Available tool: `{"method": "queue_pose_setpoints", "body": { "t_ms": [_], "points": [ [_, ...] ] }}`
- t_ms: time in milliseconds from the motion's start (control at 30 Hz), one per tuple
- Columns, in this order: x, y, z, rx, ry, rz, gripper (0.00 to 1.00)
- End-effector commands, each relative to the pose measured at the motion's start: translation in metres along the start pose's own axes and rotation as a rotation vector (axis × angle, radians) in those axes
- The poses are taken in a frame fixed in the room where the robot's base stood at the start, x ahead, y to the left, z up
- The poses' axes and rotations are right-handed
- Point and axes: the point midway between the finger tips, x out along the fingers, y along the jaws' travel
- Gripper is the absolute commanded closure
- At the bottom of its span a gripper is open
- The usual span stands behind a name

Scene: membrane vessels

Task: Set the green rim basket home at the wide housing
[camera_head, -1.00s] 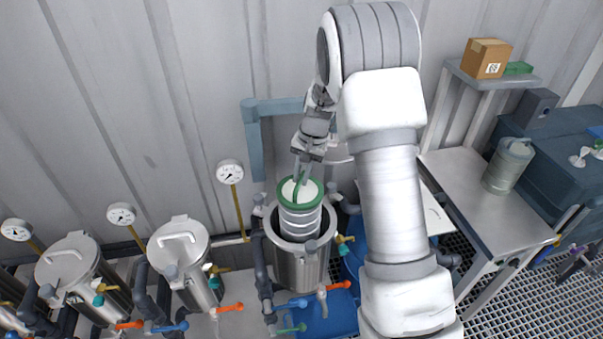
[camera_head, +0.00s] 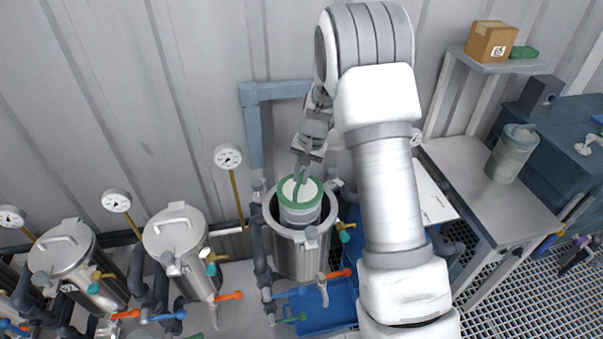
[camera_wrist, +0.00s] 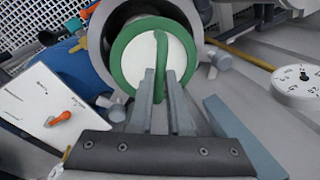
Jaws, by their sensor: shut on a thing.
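The green rim basket (camera_head: 300,206) has a white top, a green rim and a green handle bar. It stands partly inside the open steel wide housing (camera_head: 295,255), with its rim at or a little above the housing's mouth. My gripper (camera_head: 301,176) is above the basket, shut on its green handle. In the wrist view the fingers of my gripper (camera_wrist: 160,78) close on the handle of the basket (camera_wrist: 125,58), and the housing's grey wall (camera_wrist: 118,14) rings it. The basket's lower part is hidden inside the housing.
Two lidded steel vessels (camera_head: 177,240) (camera_head: 66,255) stand left, with pipes and coloured valve handles. A gauge (camera_head: 228,157) rises beside the housing. A blue-grey pipe frame (camera_head: 252,130) stands behind. A bench (camera_head: 490,190) with a grey canister (camera_head: 511,153) is right.

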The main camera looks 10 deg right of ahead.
Motion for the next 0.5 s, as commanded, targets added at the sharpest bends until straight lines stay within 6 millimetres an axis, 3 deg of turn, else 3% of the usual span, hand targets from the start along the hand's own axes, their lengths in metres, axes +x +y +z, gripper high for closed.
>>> {"method": "queue_pose_setpoints", "body": {
  "t_ms": [500],
  "points": [
    [0.031, 0.006, 0.0, 0.0, 0.001, -0.001, 1.0]
  ]
}}
